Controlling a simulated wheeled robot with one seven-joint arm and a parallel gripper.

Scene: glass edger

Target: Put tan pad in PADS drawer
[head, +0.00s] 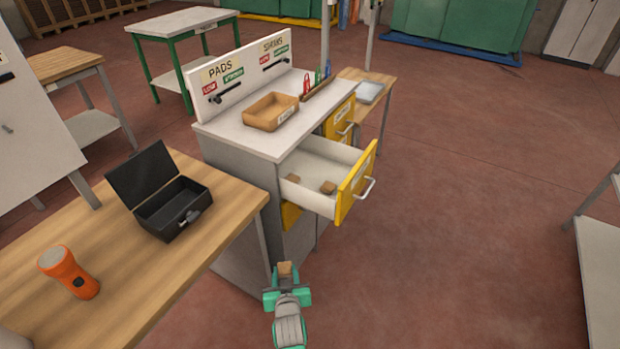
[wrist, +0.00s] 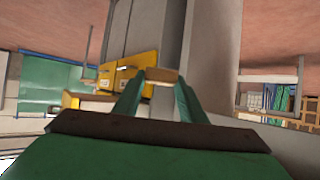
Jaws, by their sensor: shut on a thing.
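A small tan pad (head: 286,268) is held between the fingertips of my green gripper (head: 287,285), low in front of the grey cabinet. In the wrist view the pad (wrist: 161,75) spans the gap between the two fingertips of my gripper (wrist: 160,84). An open drawer (head: 357,183) with a yellow front and pale inside juts from the cabinet, above and to the right of my gripper.
A tan tray (head: 270,112) sits on the cabinet top (head: 235,133), before a PADS and SHIMS board (head: 238,73). Another yellow drawer front (head: 340,122) is behind the open drawer. A wooden bench (head: 130,285) at left carries a black box (head: 160,190) and orange flashlight (head: 68,272).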

